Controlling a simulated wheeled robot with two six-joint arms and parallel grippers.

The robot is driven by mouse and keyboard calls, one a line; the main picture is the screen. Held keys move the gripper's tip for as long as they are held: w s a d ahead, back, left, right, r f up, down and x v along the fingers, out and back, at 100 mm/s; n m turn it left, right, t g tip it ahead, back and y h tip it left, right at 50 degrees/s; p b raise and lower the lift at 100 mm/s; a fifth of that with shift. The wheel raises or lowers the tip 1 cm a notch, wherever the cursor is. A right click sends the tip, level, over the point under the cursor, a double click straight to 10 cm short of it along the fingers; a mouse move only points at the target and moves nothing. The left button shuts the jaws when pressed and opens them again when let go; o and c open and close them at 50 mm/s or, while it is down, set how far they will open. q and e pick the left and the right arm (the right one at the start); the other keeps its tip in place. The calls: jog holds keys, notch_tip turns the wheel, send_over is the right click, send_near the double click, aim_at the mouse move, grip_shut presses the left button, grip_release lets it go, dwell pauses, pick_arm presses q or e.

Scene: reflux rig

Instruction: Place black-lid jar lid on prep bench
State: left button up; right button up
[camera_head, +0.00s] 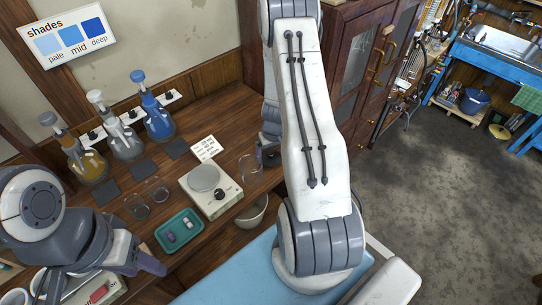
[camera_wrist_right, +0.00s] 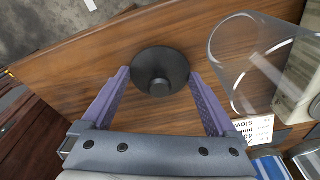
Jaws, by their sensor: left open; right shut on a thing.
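The black jar lid (camera_wrist_right: 160,72), round with a raised knob, sits between the two purple fingers of my right gripper (camera_wrist_right: 159,76) in the right wrist view. The gripper is shut on it. The wooden prep bench (camera_head: 228,122) lies right behind the lid; I cannot tell whether the lid touches it. In the head view my right gripper (camera_head: 268,155) is at the bench's right end, mostly hidden by my own arm. My left gripper (camera_head: 150,265) is open at the lower left, partly hidden by its arm. I cannot pick out the lid's jar.
A clear glass beaker (camera_wrist_right: 250,62) stands close beside my right gripper, with the balance (camera_head: 212,190) to its left in the head view. A white card (camera_head: 206,148) lies behind the balance. A green tray (camera_head: 178,232) and several flasks stand further left.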

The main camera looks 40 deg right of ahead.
aim_at(271, 153)
jog(key=shift+f, duration=0.15)
jog(key=o, duration=1)
jog(key=shift+r, duration=0.2)
jog(key=r, duration=0.1)
jog(key=r+p, duration=0.1)
jog(key=r, duration=0.1)
jog(key=r+p, duration=0.1)
jog(key=shift+s+r, duration=0.2)
jog(key=shift+s, duration=0.05)
notch_tip(271, 153, up, 7)
jog(key=s, duration=0.1)
jog(key=shift+s+a+r+b, duration=0.15)
jog(key=shift+a+r+b, duration=0.1)
jog(key=shift+b, duration=0.15)
